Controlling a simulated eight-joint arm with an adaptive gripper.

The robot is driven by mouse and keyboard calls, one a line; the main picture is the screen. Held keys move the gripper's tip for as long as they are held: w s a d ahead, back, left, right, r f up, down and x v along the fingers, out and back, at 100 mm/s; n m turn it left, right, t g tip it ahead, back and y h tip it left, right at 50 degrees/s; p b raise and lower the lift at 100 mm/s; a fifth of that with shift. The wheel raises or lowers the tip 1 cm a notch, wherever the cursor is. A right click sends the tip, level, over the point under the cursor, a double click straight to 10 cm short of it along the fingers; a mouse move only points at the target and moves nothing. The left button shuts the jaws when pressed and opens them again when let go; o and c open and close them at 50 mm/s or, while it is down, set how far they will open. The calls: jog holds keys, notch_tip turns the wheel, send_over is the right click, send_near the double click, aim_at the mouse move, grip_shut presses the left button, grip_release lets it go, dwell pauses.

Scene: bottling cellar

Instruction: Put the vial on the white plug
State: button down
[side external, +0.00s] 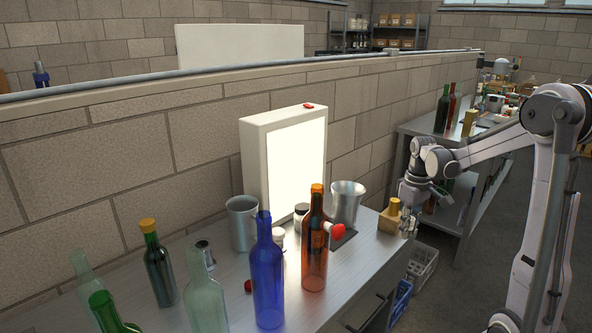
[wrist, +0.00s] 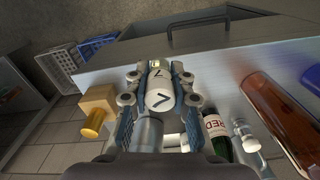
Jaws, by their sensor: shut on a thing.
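My gripper (side external: 409,222) is over the right end of the metal bench, just right of a wooden block. In the wrist view its two fingers (wrist: 157,82) are closed around a white cylinder marked with 7s, which I take to be the vial (wrist: 159,99). A grey metallic cylinder (wrist: 149,130) shows just below it; I cannot tell whether it is part of the vial. The fingers hide the vial's sides. I cannot pick out the white plug with certainty in either view.
The wooden block (side external: 389,220) has a yellow knob. Blue (side external: 268,275) and amber (side external: 314,255) bottles, a metal bucket (side external: 347,203) and a lit panel (side external: 297,167) stand on the bench (side external: 215,303). Crates (side external: 421,267) sit on the floor below its right end.

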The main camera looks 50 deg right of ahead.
notch_tip(320, 180, up, 14)
jog(key=n, duration=0.8)
send_over(277, 230)
notch_tip(277, 230, down, 2)
notch_tip(277, 230, down, 13)
jog(key=shift+f, duration=0.2)
jog(key=shift+f, duration=0.2)
jog(key=c, duration=1.2)
grip_release()
jog(key=shift+o, duration=0.2)
jog(key=shift+r, duration=0.1)
